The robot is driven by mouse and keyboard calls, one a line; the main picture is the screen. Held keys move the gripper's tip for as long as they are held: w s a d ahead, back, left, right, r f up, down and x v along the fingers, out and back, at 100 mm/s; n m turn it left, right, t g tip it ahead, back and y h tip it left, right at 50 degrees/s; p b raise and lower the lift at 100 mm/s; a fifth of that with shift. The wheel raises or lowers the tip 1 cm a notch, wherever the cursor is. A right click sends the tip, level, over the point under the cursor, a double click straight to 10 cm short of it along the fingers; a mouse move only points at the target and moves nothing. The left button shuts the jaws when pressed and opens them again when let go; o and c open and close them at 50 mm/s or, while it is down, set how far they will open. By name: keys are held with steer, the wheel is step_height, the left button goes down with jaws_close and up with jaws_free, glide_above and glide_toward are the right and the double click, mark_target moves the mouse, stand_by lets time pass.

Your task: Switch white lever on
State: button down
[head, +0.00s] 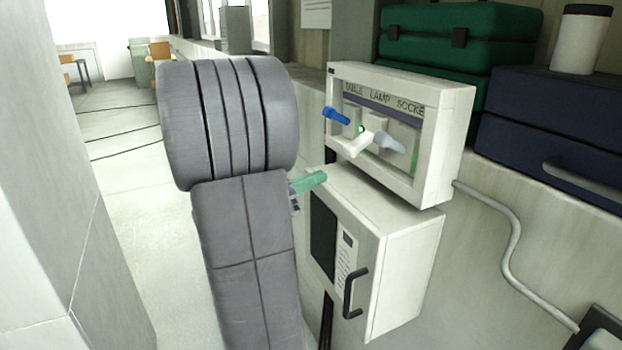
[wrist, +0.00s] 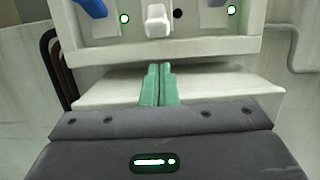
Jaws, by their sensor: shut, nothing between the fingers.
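The white lever (head: 352,145) is the middle of three levers on a framed switch panel (head: 446,150) lettered "TABLE LAMP SOCKE…". It sticks out from the panel and slants downward; it also shows at the top middle of the wrist view (wrist: 157,20). A dark round lamp (wrist: 178,14) is just right of it. My gripper (head: 315,178), with green fingers, is shut and empty. It is below and in front of the white lever, apart from it. In the wrist view the closed fingers (wrist: 159,85) line up roughly under the lever.
A blue lever (head: 336,116) is left of the white one, a grey lever (head: 389,143) right; each has a lit green lamp beside it in the wrist view. Green and navy cases (head: 545,115) stand at right.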

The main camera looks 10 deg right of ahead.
mark_target(359, 144)
steer(key=p+x, duration=0.1)
steer(key=x, duration=0.6)
steer(key=shift+d, duration=0.2)
steer(key=shift+r+p, duration=0.15)
steer(key=shift+p, duration=0.15)
steer(key=shift+r+p, duration=0.15)
steer(key=shift+p, duration=0.15)
steer(key=shift+a+y, duration=0.25)
steer(key=shift+y, duration=0.15)
steer(key=shift+p, duration=0.3)
